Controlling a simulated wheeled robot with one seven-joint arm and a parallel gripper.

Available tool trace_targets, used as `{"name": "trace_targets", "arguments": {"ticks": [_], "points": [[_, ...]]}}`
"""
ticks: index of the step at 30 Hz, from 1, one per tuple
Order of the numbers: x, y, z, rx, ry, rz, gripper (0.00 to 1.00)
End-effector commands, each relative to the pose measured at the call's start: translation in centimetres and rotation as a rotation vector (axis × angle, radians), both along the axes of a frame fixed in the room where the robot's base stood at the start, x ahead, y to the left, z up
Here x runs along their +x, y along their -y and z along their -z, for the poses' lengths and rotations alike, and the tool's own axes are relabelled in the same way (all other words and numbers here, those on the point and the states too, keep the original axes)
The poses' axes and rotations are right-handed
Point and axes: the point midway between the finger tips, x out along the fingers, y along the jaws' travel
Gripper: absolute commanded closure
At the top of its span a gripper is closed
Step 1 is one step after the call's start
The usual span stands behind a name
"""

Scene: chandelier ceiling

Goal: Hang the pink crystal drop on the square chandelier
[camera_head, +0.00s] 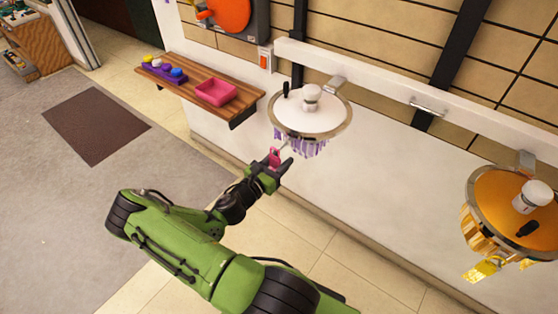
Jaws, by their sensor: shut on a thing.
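The pink crystal drop (274,154) is in my gripper (275,164), which is shut on it. The gripper is just below and left of a chandelier with a white round top (308,112) and a metal rim. Pale purple drops (313,146) hang under that rim. The pink drop is close to the rim's lower left side, and I cannot tell whether they touch. A second chandelier with an orange round top (502,203) and yellow drops is at the right. Neither top looks square from here.
A wooden wall shelf (192,69) at the left holds a pink tray (216,92) and a purple holder (163,71) with small coloured pieces. A white wall (370,170) stands behind the chandeliers. A dark mat (95,126) lies on the open floor at the left.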

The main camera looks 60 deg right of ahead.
Motion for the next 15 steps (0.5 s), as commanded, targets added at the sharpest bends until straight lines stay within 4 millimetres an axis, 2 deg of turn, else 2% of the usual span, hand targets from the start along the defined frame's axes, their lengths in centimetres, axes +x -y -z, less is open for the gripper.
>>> {"name": "trace_targets", "arguments": {"ticks": [15], "points": [[-0.3,1.8,0.0,0.000,0.000,0.001,0.89]]}}
